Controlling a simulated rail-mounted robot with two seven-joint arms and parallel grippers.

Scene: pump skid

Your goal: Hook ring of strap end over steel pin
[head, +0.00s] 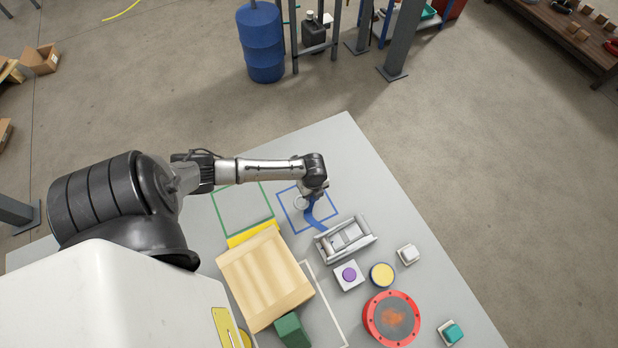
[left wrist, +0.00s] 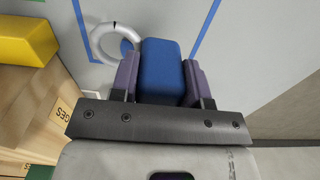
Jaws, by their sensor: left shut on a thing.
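The blue strap (head: 318,220) hangs from my left gripper (head: 311,198) in the head view and runs toward a grey bracket-like fixture (head: 347,238). In the left wrist view my left gripper (left wrist: 161,80) is shut on the blue strap end (left wrist: 162,62), between its purple finger pads. A pale ring (left wrist: 97,42) is just beyond and left of the fingers, with some blue showing inside it; it also shows in the head view (head: 299,202). I cannot make out the steel pin for certain. My right gripper is not in view.
A wooden box (head: 262,278) with a yellow block (head: 252,234) behind it stands left of the fixture. A purple button box (head: 348,276), a yellow round piece (head: 382,274) and a red flange (head: 391,318) sit nearer. The table's far corner is clear.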

